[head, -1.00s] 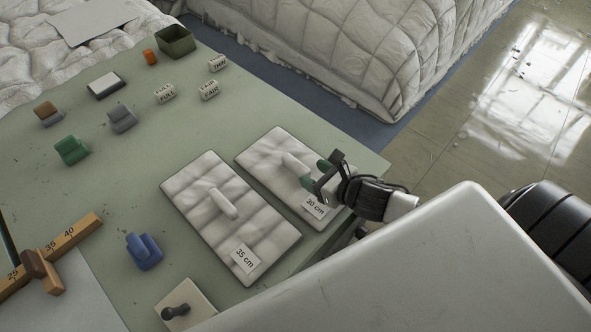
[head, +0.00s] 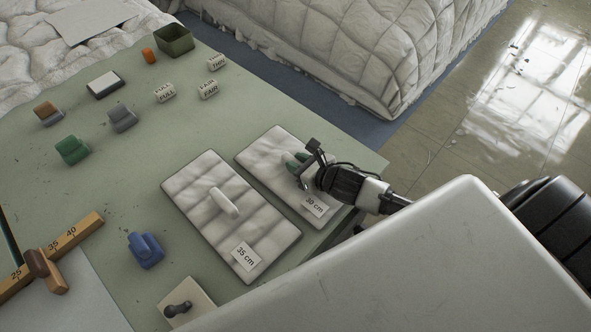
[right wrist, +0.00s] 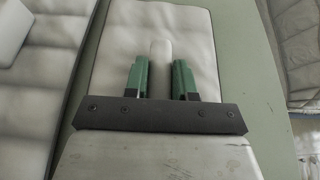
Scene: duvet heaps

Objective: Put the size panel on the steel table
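Two white quilted panels lie side by side on the green tabletop (head: 130,190). One panel (head: 265,232) is labelled 35 cm and has a white handle (head: 222,203). The other panel (head: 262,152) is labelled 30 cm. My right gripper (head: 296,162) is low over the 30 cm panel at its handle and partly hides it. In the right wrist view, the green fingers (right wrist: 160,66) stand apart, one on each side of the 30 cm panel's handle (right wrist: 160,48), with no clear grip on it. My left gripper is out of view. A grey surface (head: 75,305) shows at lower left; I cannot tell if it is the steel table.
A wooden ruler (head: 80,232) lies at left. A blue block (head: 145,250) and a pale plate with a dark knob (head: 200,296) are near the front. Green (head: 72,150) and grey (head: 122,118) blocks, lettered blocks (head: 208,90) and an olive bin (head: 175,40) stand farther back.

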